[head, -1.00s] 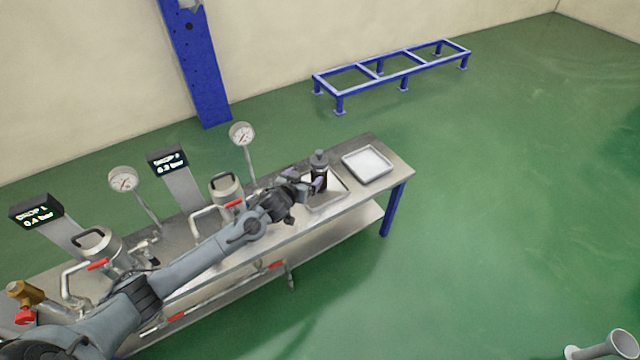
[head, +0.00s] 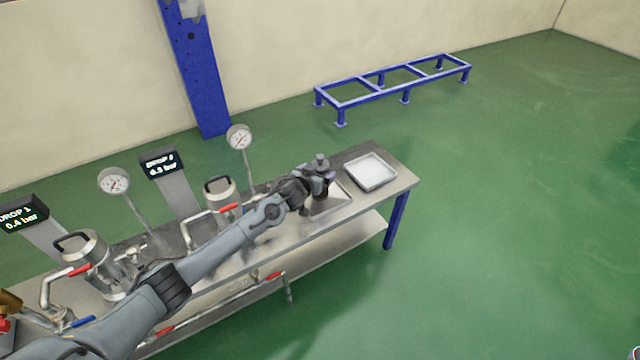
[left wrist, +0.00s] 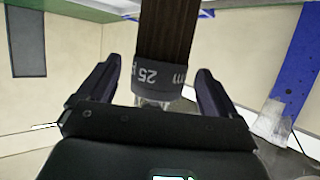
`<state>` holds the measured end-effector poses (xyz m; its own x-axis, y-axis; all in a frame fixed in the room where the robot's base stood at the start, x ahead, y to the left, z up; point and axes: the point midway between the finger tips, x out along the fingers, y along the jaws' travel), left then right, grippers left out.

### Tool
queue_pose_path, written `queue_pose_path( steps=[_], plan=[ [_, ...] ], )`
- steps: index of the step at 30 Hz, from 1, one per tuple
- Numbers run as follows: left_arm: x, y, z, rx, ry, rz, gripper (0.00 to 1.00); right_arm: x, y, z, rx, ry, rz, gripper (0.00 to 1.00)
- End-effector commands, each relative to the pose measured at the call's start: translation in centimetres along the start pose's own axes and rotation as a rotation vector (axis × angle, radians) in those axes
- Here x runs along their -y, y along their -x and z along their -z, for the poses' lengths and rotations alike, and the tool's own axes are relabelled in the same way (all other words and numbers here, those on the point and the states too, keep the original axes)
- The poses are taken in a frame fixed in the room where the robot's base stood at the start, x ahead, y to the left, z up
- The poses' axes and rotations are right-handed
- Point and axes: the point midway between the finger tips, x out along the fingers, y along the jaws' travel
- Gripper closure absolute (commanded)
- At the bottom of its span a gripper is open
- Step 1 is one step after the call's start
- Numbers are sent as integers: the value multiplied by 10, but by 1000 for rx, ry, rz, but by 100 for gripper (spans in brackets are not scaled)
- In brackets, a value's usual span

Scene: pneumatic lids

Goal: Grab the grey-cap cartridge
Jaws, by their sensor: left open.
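The grey-cap cartridge (head: 320,160) stands upright at the right part of the steel bench, over a shallow metal tray (head: 335,205). Its grey cap shows above my left gripper (head: 321,180), which hides much of its dark body. In the left wrist view the cartridge (left wrist: 166,35) is a dark brown cylinder with a grey band marked "25" and more lettering, upside down. It lies between the two dark fingers of my left gripper (left wrist: 157,65). The fingers are open, with a visible gap on each side of the cartridge.
A second tray (head: 371,186) with a pale inside lies right of the cartridge. Left along the bench (head: 397,186) stand lidded vessels (head: 220,190), dial gauges (head: 239,138), displays (head: 160,163) and red-handled valves. Green floor is free to the right.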

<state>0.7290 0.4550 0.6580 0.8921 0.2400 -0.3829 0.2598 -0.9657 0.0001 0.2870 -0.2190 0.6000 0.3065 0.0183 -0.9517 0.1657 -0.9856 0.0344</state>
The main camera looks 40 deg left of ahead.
Motion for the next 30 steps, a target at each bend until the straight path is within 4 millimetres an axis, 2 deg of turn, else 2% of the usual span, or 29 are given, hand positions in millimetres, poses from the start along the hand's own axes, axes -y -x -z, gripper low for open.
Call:
queue_pose_path(
  steps=[1,6,16,30],
  plan=[
    [0,-8,-3,-2,1,1,7,0,-10,-3,1,-1,1,53],
    [-1,-21,-2,0,0,0,7,1,-17,-6,2,-2,2,53],
    [0,-24,0,0,0,0,7,1,-17,-6,1,-3,2,53],
    [0,-24,2,-3,0,0,77,1,-17,-6,1,-1,1,53]
  ],
)
